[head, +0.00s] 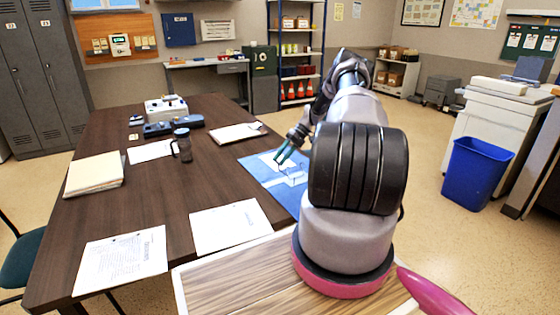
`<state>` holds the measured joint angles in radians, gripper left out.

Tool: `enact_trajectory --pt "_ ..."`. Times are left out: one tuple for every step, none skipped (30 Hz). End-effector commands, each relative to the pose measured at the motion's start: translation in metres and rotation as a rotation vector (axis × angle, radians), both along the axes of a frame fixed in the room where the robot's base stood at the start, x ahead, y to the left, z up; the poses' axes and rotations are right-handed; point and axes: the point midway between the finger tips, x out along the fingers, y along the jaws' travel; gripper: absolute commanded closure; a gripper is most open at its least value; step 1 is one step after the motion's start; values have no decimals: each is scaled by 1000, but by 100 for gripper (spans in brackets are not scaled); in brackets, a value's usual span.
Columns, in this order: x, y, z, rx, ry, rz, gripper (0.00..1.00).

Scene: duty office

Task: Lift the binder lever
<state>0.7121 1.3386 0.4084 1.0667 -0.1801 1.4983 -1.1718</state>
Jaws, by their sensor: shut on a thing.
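A blue open binder (258,170) lies flat near the table's right edge, partly hidden by my arm. Pale metal-looking parts of its mechanism (293,179) show on it, too small to make out in detail. My gripper (281,156), with teal fingertips, reaches down over the binder from the right. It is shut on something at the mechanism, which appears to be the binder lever. The lever itself is too small to see clearly, so its angle cannot be told.
The brown table (135,205) holds loose papers (228,226), a clipboard (237,133), a dark mug (184,146), a thick folder (95,174) and a white device (166,108). A blue bin (475,172) stands on the floor at right. The table's middle is mostly clear.

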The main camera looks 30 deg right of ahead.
Motion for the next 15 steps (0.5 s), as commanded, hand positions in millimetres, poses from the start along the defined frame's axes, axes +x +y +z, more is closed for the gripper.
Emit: enact_trajectory --pt "0 0 0 13 1 -1 100" --pt "0 0 0 21 2 -1 100" --pt "0 0 0 29 3 -1 100" --pt "0 0 0 34 4 -1 100" --pt "0 0 1 38 4 -1 100" --pt "0 0 1 43 4 -1 100" --pt "0 0 1 45 5 -1 100" --pt "0 0 1 47 4 0 100" --pt "0 0 1 49 4 0 100" --pt "0 0 2 49 4 0 100" --pt "0 0 2 50 4 0 100" --pt "0 0 2 50 5 -1 100" --pt "0 0 2 50 5 -1 100" --pt "0 0 2 50 5 -1 100" --pt "0 0 2 50 5 -1 100"
